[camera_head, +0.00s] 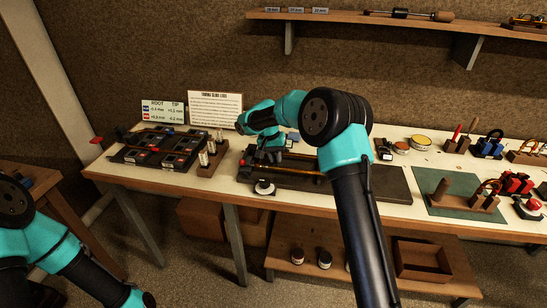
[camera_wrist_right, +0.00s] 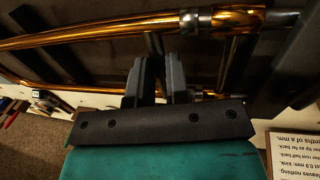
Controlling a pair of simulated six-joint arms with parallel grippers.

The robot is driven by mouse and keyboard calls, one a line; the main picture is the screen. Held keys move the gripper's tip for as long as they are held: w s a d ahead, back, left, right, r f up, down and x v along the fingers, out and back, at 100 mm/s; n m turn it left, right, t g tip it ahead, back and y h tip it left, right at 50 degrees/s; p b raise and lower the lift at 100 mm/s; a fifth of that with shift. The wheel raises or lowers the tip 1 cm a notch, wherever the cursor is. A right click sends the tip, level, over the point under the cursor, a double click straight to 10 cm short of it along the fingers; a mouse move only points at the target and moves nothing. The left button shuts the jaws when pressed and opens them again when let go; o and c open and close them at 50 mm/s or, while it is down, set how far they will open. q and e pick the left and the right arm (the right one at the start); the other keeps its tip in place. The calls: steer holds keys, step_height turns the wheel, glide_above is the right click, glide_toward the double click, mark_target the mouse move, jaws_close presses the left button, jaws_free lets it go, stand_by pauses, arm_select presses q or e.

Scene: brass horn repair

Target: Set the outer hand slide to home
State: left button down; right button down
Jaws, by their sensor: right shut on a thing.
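The outer hand slide (camera_wrist_right: 100,33) shows in the right wrist view as long, shiny golden tubes running across the picture, with silver-grey ends at the right. In the head view it lies on a dark fixture board (camera_head: 382,183) on the bench, partly covered by my right arm. My right gripper (camera_wrist_right: 158,62) reaches down among the tubes, and its two dark fingers are shut on a part of the slide; the exact contact is hard to see. In the head view the right gripper (camera_head: 271,157) is over the board's left part. My left arm is at the lower left, its gripper out of frame.
A dark tray of small parts (camera_head: 127,155) and a wooden block with upright pins (camera_head: 210,168) stand left of the board. Instruction cards (camera_head: 215,108) stand behind. A green mat (camera_head: 432,206) with tools lies right. A shelf (camera_head: 400,21) hangs above.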

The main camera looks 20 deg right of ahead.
steer(key=shift+w+a, duration=0.15)
steer(key=c, duration=1.1)
jaws_free()
steer(key=shift+a, duration=0.1)
steer(key=shift+r, duration=0.1)
step_height(320, 180, up, 17)
steer(key=w+a, duration=0.1)
steer(key=a, duration=0.2)
steer(key=shift+w, duration=0.3)
